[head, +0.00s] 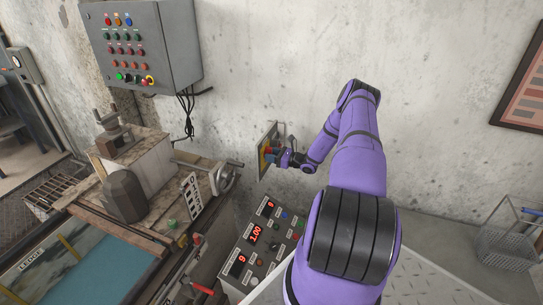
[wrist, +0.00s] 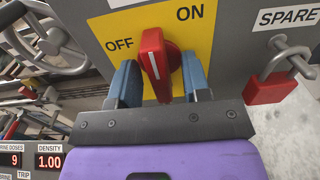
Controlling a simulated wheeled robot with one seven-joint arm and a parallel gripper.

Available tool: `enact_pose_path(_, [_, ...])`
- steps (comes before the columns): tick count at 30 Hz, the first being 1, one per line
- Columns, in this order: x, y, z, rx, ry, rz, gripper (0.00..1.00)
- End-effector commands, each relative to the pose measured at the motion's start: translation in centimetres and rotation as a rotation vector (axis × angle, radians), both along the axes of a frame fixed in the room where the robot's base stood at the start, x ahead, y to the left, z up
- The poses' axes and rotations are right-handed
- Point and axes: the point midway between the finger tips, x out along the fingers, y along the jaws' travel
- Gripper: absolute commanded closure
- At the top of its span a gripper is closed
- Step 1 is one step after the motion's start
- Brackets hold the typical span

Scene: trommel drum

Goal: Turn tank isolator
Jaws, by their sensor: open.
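The tank isolator is a red rotary handle (wrist: 155,62) on a yellow plate (wrist: 202,28) marked OFF and ON, fixed to a grey panel. In the wrist view the handle stands close to upright, its white line tilted slightly toward the OFF side. My gripper (wrist: 160,82) is open, with one blue finger on each side of the handle. A gap shows between the left finger and the handle; whether the right finger touches is hard to tell. In the head view my gripper (head: 281,157) is at the wall panel (head: 268,141) and hides most of the handle.
A red padlock (wrist: 271,88) hangs beside the switch under a SPARE label. A handwheel (head: 224,179) stands left of the panel. A console (head: 262,238) with red displays is below my arm. A grey control box (head: 150,45) hangs upper left.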

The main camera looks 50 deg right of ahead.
Motion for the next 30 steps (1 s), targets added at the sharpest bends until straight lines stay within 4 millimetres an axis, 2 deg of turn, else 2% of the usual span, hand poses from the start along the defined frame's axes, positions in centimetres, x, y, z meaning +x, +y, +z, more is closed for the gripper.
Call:
enact_pose_path(5, [0.00, 0.00, 0.00, 0.000, 0.000, 0.000, 0.56])
enact_pose_path(11, [-0.01, 0.01, 0.01, 0.000, 0.000, 0.000, 1.00])
enact_pose_path(23, [-0.05, -0.01, 0.00, -0.045, -0.019, 0.000, 1.00])
enact_pose_path(30, [-0.03, 0.02, -0.01, -0.184, -0.077, 0.000, 1.00])
